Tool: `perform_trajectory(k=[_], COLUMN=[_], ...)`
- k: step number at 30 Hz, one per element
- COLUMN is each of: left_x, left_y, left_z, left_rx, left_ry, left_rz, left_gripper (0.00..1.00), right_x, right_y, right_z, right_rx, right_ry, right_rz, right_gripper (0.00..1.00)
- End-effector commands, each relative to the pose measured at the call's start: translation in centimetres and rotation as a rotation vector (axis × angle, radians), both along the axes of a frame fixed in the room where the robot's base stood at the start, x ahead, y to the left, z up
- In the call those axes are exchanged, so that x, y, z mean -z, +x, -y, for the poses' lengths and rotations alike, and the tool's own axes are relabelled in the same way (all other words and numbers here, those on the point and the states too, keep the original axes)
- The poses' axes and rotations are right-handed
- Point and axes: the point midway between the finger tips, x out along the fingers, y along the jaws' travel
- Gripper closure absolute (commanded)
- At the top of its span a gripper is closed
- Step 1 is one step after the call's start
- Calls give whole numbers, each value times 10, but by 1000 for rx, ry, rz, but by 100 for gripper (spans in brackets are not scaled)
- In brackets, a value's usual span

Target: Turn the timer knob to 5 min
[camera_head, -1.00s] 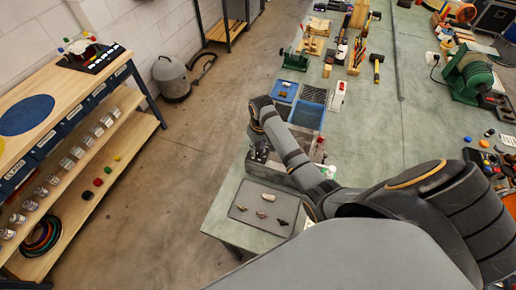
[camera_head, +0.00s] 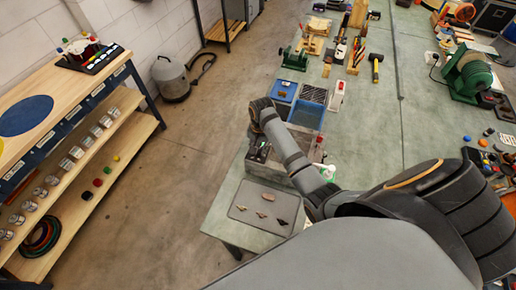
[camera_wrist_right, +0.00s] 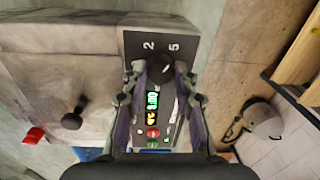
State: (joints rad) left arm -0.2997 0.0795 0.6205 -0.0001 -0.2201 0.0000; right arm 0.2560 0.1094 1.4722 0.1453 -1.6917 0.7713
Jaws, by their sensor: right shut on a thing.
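The timer is a grey box with a dark front panel (camera_wrist_right: 192,48); it also shows at the bench's near left edge in the head view (camera_head: 258,153). Its round black knob (camera_wrist_right: 160,69) sits below the printed numbers 2 and 5. My right gripper (camera_wrist_right: 160,74) has a finger on each side of the knob and is shut on it. Below the knob are a lit green and yellow display (camera_wrist_right: 152,100), a red button (camera_wrist_right: 153,133) and a green button. The knob's pointer is too unclear to read. My left gripper is out of view.
A grey tray (camera_head: 240,213) with small parts lies near the timer. A blue bin (camera_head: 306,114) stands farther along the bench. In the wrist view, another black knob (camera_wrist_right: 236,127) and a red part (camera_wrist_right: 34,135) stick out nearby. Open floor lies left of the bench.

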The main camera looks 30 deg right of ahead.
Motion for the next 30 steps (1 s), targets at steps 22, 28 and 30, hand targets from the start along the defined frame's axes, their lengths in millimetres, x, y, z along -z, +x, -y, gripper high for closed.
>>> perform_trajectory(k=[22, 28, 30], left_x=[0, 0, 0], left_y=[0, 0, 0], left_z=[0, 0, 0], left_rx=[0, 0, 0], left_ry=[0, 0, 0], left_rz=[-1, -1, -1], left_gripper=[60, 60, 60], right_x=[1, 0, 0], right_y=[-1, -1, 0], right_z=[-1, 0, 0], right_rx=[51, 51, 51], right_ry=[1, 0, 1], right_rz=[-3, -2, 0], right_gripper=[61, 48, 48])
